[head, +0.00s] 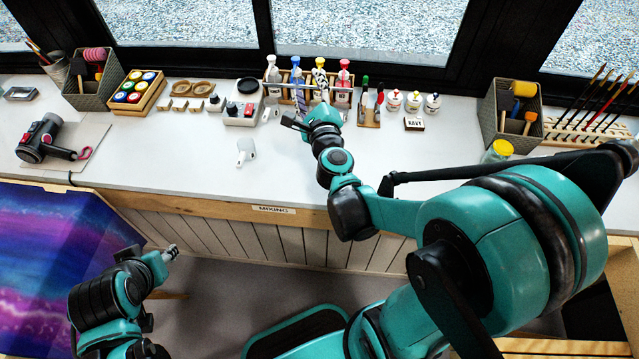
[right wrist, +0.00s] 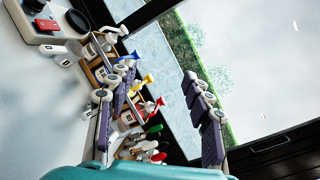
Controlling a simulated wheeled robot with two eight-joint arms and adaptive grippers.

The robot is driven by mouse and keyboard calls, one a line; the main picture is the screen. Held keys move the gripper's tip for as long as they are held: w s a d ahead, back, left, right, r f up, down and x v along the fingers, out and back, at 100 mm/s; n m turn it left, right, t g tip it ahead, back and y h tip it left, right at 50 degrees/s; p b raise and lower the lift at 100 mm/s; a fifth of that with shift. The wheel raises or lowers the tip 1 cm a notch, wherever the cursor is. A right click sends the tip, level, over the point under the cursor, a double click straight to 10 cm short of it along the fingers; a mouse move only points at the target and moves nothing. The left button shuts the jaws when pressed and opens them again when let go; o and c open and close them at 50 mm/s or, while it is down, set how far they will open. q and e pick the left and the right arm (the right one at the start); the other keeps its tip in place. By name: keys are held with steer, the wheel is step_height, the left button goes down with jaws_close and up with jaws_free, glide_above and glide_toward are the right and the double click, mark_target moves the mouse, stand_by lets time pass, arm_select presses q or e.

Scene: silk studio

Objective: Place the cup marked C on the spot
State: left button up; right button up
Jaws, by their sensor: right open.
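A small white cup-like piece (head: 245,150) sits alone on the white counter (head: 190,160), left of my right gripper (head: 304,103).
A wooden rack of colour-capped bottles (head: 343,97) stands behind my right gripper. The black-topped device (head: 240,117), paint tray (head: 137,92) and hair-dryer-like tool (head: 45,140) are to the left. Jars (head: 413,101) and a NAVY sign (head: 414,124) are to the right. The counter's front middle is clear.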

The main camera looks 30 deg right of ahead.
steer(key=s+a+n+g+y, duration=0.1)
steer(key=s+a+n+y, duration=0.25)
steer(key=a+n, duration=0.4)
steer(key=s+a+n+g+y, duration=0.15)
steer(key=a+n+y, duration=0.3)
steer(key=n, duration=0.55)
steer(key=s+d+f+n+g+h, duration=0.2)
steer(key=s+f+n+g, duration=0.2)
steer(key=s, duration=0.4)
steer(key=s+d+f+n+g+h, duration=0.2)
steer(key=s+f+n+g, duration=0.2)
steer(key=s+f+n, duration=0.2)
steer(key=shift+s+n, duration=0.75)
steer(key=shift+s, duration=0.5)
